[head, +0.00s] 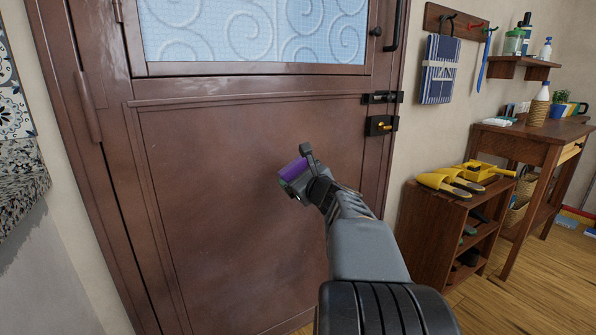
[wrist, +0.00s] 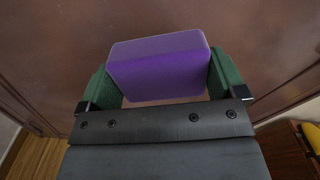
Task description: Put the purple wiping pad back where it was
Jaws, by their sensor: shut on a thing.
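The purple wiping pad (head: 293,169) is held in front of the brown door's lower panel. It also shows large in the wrist view (wrist: 158,68). My gripper (head: 298,180) is shut on it, with one green finger pressed to each side of the pad in the wrist view. The pad looks close to the door, but I cannot tell whether it touches the surface. The arm reaches up from the bottom of the head view.
The brown door (head: 230,200) has a latch and lock (head: 381,125) at its right edge. A hook rack (head: 455,22) holds a blue cloth (head: 439,70).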

